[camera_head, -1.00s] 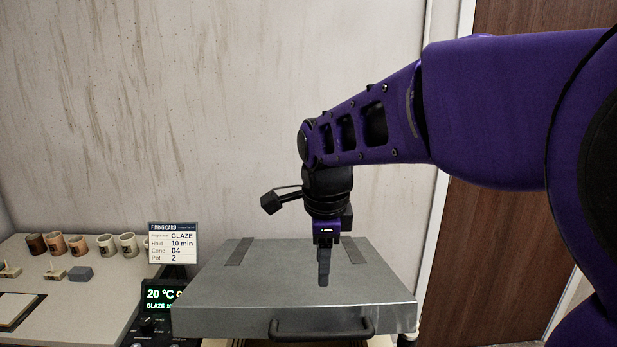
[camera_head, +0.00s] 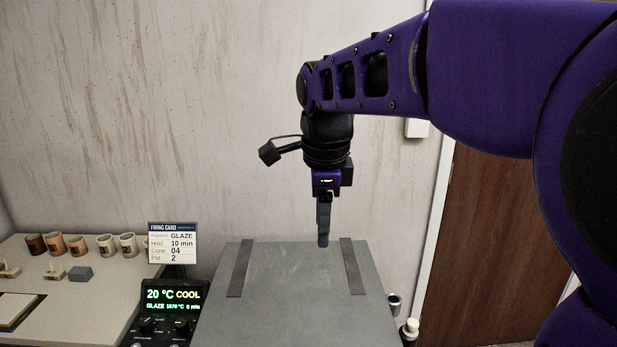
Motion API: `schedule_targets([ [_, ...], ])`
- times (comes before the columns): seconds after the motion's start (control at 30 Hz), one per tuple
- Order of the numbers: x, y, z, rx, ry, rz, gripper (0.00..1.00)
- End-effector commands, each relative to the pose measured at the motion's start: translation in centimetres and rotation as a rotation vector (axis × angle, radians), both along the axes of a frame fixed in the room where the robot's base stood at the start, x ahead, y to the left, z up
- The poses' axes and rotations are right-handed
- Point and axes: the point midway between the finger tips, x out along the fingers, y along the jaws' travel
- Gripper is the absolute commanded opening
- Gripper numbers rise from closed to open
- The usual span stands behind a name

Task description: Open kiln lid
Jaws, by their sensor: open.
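The grey kiln lid (camera_head: 295,300) fills the bottom middle, with two dark straps along its top near the back. It looks lowered, lying about flat. Its front edge and handle are below the picture, so I cannot see whether it is fully closed. My gripper (camera_head: 323,243) points straight down over the back part of the lid, between the straps. Its fingers line up in this view and show as one dark finger. It is open, with nothing seen between the fingers. Its tips look above the lid, apart from the handle.
A controller (camera_head: 170,312) reading 20 °C COOL and a firing card (camera_head: 172,243) stand left of the kiln. Several mugs (camera_head: 79,244) stand on the side table (camera_head: 110,292). Small containers (camera_head: 410,328) are at the right. The wall is behind.

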Motion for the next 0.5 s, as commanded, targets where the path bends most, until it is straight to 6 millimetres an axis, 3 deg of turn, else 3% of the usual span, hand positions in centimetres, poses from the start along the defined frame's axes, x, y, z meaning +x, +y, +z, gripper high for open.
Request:
schedule_targets([
  [0.5, 0.9, 0.0, 3.6, 0.0, 0.0, -0.001, 0.52],
])
